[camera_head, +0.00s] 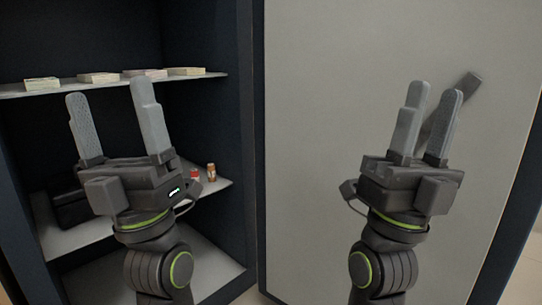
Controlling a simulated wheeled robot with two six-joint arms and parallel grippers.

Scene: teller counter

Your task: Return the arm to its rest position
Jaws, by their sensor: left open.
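My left gripper (110,92) is raised in front of the open cabinet (206,45), its fingers pointing up and spread wide apart with nothing between them. My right gripper (435,92) is raised in front of the light grey door panel (320,120). Its two fingers also point up, with a narrower gap and nothing seen held between them. My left gripper hides part of the cabinet's lower shelf.
Several banknote bundles (98,77) lie on the upper shelf (200,77). A red item (195,174) and an orange-brown item (211,170) stand on the lower shelf (215,188). A dark handle (468,85) is on the panel behind my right gripper.

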